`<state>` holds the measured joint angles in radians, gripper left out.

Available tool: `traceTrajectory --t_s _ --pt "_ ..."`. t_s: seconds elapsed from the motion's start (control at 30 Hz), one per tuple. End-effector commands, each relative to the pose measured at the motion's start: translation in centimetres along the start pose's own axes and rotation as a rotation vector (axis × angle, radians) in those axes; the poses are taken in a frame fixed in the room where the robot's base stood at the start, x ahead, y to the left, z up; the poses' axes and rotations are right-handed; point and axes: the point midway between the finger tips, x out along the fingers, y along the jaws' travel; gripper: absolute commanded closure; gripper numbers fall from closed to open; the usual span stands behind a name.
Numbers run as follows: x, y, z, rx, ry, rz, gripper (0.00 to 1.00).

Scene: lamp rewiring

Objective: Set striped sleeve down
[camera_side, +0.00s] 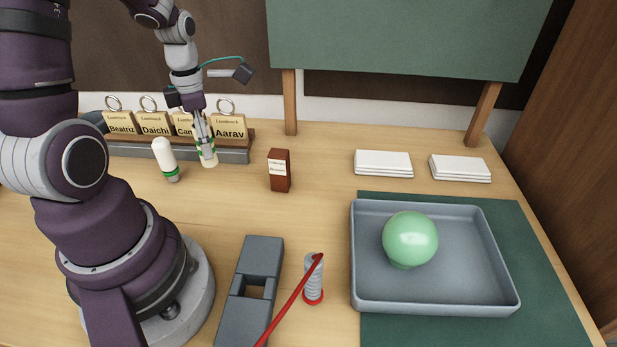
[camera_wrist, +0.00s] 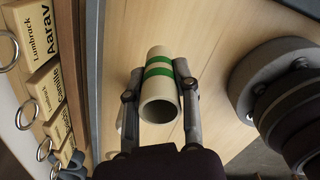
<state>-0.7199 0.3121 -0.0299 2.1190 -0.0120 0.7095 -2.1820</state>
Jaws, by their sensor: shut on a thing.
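The striped sleeve (camera_wrist: 158,92) is a cream tube with green bands, its open end facing the camera in the wrist view. My gripper (camera_wrist: 159,72) is shut on it, with one finger on each side. In the side view the sleeve (camera_side: 208,160) hangs roughly upright below my gripper (camera_side: 204,138), low over the table in front of the tag rack. The fingers cover part of its upper end. I cannot tell whether its lower end touches the table.
A white rounded cylinder with a green ring (camera_side: 165,159) stands close left of the sleeve. Behind is the rack of name tags (camera_side: 229,125). A brown box (camera_side: 279,170) stands to the right. A grey tray (camera_side: 435,305) holds a green globe (camera_side: 410,238). Table before the brown box is clear.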

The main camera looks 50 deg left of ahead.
Motion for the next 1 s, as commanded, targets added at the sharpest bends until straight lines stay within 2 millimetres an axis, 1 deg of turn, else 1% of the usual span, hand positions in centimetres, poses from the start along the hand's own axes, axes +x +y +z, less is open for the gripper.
traceTrajectory --t_s 0.03,0.3,0.4,0.7,0.73,0.9,1.0 --pt "1.1 -0.2 -0.1 0.0 0.005 -0.008 0.88" --pt "6.0 -0.1 -0.1 0.0 0.004 -0.005 0.88" --pt "6.6 -0.1 -0.1 0.001 0.002 -0.001 0.88" --pt "6.8 -0.1 0.0 0.001 0.001 -0.001 0.88" --pt "6.8 0.0 0.0 0.001 0.001 -0.001 0.7" --pt "6.8 0.0 0.0 0.001 0.001 0.0 0.47" --pt "6.8 0.0 0.0 0.001 0.001 0.0 0.46"
